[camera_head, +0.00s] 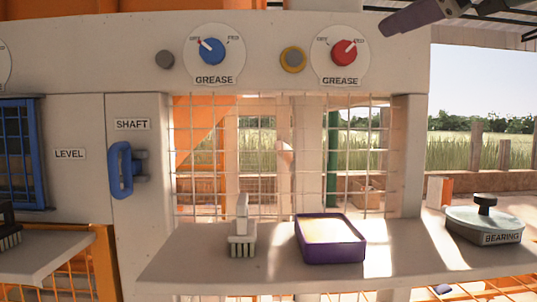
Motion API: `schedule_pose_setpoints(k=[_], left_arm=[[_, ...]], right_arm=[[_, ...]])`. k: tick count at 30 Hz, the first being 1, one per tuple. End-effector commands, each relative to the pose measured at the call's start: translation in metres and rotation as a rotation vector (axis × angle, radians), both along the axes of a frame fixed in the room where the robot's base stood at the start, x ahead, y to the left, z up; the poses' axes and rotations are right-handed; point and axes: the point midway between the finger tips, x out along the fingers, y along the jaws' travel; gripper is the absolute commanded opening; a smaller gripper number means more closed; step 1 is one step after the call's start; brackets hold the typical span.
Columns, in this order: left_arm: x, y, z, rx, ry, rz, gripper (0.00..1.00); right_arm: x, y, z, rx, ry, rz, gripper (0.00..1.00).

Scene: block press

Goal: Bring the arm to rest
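Part of my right arm shows at the upper right edge, with a dark purple gripper part (412,16) reaching left, above and to the right of the red grease knob (344,52). It appears apart from the panel and the shelf. I cannot make out both fingertips, so whether it is open or shut does not show. No object is seen in it. My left gripper is not in view.
A shelf (200,268) carries a brush (242,230), a purple tray (335,250) and a bearing lid (487,222). The panel above has a blue grease knob (211,50). A blue shaft handle (122,170) sticks out at left. A wire mesh (260,150) stands behind the shelf.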

Motion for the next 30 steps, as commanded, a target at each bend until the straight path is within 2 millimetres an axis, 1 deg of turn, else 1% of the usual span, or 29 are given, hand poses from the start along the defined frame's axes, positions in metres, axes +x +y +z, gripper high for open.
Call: schedule_pose_setpoints(k=[3, 5, 6, 8, 9, 11, 12, 14, 16, 17, 18, 20, 21, 23, 24, 27, 30], left_arm=[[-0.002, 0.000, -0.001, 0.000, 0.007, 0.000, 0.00], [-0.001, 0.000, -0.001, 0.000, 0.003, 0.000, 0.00], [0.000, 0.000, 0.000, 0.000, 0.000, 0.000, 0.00], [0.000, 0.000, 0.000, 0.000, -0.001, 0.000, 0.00], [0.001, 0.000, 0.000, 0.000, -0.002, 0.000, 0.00], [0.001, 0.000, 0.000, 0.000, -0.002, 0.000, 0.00], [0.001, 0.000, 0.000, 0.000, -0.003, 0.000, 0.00], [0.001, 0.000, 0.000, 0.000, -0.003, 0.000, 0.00], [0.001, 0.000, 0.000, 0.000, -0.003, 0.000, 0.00], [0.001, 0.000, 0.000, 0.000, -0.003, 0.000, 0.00], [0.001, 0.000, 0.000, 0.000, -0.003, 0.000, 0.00], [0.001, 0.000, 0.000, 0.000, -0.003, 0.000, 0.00], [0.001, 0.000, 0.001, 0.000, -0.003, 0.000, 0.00], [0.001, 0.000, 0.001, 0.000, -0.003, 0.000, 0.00], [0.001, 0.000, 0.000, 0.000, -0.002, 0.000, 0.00], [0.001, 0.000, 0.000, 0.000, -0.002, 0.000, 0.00], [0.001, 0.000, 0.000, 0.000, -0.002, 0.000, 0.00]], right_arm=[[0.003, -0.002, -0.036, 0.035, 0.100, 0.001, 0.88], [0.004, -0.004, -0.055, 0.054, 0.153, -0.001, 0.88], [0.003, -0.005, -0.068, 0.069, 0.189, -0.003, 0.88], [0.002, -0.007, -0.088, 0.091, 0.245, -0.005, 0.88], [0.001, -0.007, -0.103, 0.106, 0.286, -0.007, 0.88], [-0.003, -0.009, -0.125, 0.130, 0.349, -0.013, 0.88], [-0.006, -0.011, -0.142, 0.146, 0.394, -0.018, 0.88], [-0.013, -0.012, -0.168, 0.175, 0.469, -0.027, 0.88], [-0.026, -0.015, -0.203, 0.213, 0.570, -0.043, 0.88], [-0.033, -0.016, -0.220, 0.230, 0.620, -0.053, 0.88], [-0.045, -0.018, -0.244, 0.258, 0.694, -0.068, 0.88], [-0.069, -0.021, -0.283, 0.302, 0.817, -0.098, 0.88], [-0.089, -0.023, -0.309, 0.333, 0.904, -0.122, 0.88], [-0.120, -0.026, -0.341, 0.374, 1.024, -0.162, 0.88], [-0.140, -0.027, -0.359, 0.399, 1.095, -0.188, 0.88], [-0.184, -0.030, -0.391, 0.446, 1.236, -0.247, 0.88], [-0.214, -0.032, -0.408, 0.475, 1.324, -0.289, 0.88]])
